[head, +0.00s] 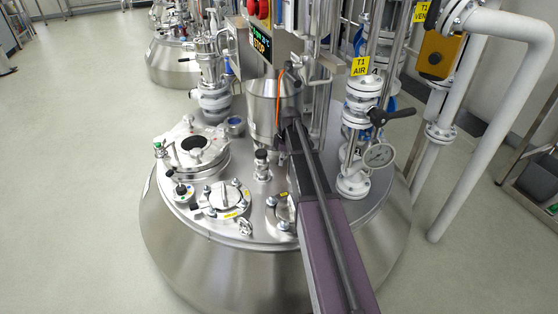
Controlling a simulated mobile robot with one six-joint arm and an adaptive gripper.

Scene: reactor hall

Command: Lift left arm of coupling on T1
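The reactor vessel (190,262), likely T1 from the yellow "T1 AIR" tag (359,66), is a wide steel vessel with fittings on its lid. My purple arm reaches from the bottom of the head view up across the lid. Its dark far end (285,134), where my gripper would be, is at a steel cylinder (266,103) on the lid; contact cannot be told. The fingers are too small and hidden to read. I cannot make out the coupling or its left arm; it may be behind my arm or the cylinder.
A round hatch (196,150) and a bolted flange (224,199) are on the lid's left. A white pipe (489,134) is farther right. The left floor (70,170) is clear.

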